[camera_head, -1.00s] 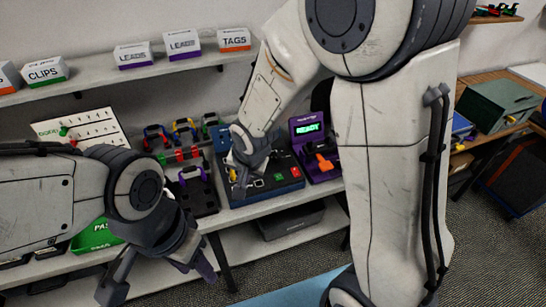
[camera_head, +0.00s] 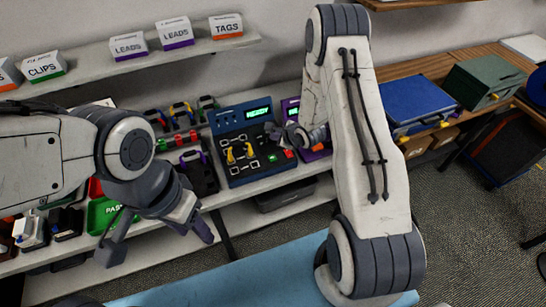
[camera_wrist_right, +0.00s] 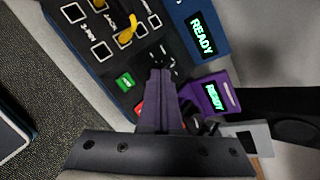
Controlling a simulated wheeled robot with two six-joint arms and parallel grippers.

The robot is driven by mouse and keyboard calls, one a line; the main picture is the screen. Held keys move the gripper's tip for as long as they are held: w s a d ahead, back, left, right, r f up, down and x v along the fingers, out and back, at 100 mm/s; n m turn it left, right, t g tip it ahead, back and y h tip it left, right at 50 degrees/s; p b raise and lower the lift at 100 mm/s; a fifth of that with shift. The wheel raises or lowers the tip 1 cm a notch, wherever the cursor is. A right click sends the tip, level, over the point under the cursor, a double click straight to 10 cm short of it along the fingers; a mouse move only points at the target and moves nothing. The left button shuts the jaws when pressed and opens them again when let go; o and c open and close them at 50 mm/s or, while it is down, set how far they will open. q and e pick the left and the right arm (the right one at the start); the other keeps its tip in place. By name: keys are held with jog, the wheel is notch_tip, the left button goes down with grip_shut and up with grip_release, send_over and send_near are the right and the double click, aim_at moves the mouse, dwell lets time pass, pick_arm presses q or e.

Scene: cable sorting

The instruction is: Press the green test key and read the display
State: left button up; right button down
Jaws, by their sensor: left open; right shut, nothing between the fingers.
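The blue tester (camera_head: 226,127) stands on the bench with its display (camera_head: 258,112) lit; in the right wrist view the display (camera_wrist_right: 202,36) reads READY. Its green key (camera_head: 272,157) shows beside a red key (camera_head: 289,154). In the right wrist view the green key (camera_wrist_right: 125,82) is uncovered, left of my right gripper (camera_wrist_right: 159,76), and the red key is partly hidden by the fingers. My right gripper (camera_head: 292,137) is shut and empty near the tester's right edge; contact cannot be told. My left gripper (camera_head: 157,246) is open and empty, in front of the bench.
Yellow plugs (camera_head: 249,150) sit on the tester. A purple device (camera_wrist_right: 219,88) to its right has its own READY display. A black tool holder (camera_head: 198,175) stands left. A green PASS tray (camera_head: 104,214) and boxed shelf (camera_head: 190,49) are further left. A blue case (camera_head: 417,101) lies right.

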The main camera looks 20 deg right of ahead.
aim_at(275, 159)
jog(key=shift+f, duration=0.15)
notch_tip(275, 159, down, 8)
jog(key=b, duration=0.7)
jog(key=shift+f+b, duration=0.25)
jog(key=shift+b, duration=0.05)
dwell(1.4)
jog(key=shift+f, duration=0.4)
jog(key=shift+f+b, duration=0.4)
dwell(0.4)
dwell(0.4)
jog(key=shift+r+p, duration=0.75)
jog(key=shift+r, duration=0.05)
